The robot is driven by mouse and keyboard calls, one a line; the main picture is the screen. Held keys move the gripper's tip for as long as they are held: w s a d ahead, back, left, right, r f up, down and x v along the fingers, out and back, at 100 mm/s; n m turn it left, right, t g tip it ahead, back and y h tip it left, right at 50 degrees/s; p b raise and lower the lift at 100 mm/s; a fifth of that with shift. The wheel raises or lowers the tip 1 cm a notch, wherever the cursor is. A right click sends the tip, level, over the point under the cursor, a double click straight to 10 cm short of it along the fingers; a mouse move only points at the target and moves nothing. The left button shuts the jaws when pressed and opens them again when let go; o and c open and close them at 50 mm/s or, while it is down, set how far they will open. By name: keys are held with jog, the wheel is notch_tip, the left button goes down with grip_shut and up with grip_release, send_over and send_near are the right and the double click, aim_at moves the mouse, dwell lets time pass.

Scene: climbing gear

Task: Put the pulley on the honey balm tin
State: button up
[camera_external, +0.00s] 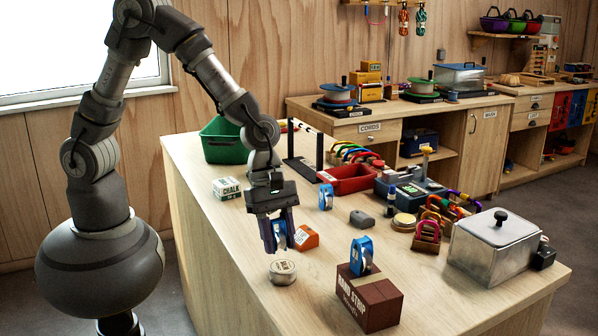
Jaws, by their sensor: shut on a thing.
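My gripper (278,238) points down over the front left of the bench and is shut on a blue pulley (280,234) with a silver wheel. The pulley hangs a little above a round, pale tin (283,272) with a label on its lid, and seems apart from it. A yellowish round tin (403,222) sits farther right. I cannot read which label says honey balm. A second blue pulley (326,197) stands behind my gripper, and a third (362,255) stands on the brown hand strip box (370,300).
An orange block (307,237) sits just right of the held pulley. A grey block (361,218), a chalk box (227,188), a green bin (221,142), a red tray (347,180) and a metal lidded box (492,247) stand around. The bench's front left is clear.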

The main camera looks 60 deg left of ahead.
aim_at(283, 252)
jog(key=shift+w+d+f, duration=0.25)
jog(key=shift+w+d, duration=0.15)
jog(key=shift+w, duration=0.05)
notch_tip(283, 252, down, 3)
jog(key=shift+f+b, duration=0.15)
jog(key=shift+b, duration=1.05)
jog(key=o, duration=1.1)
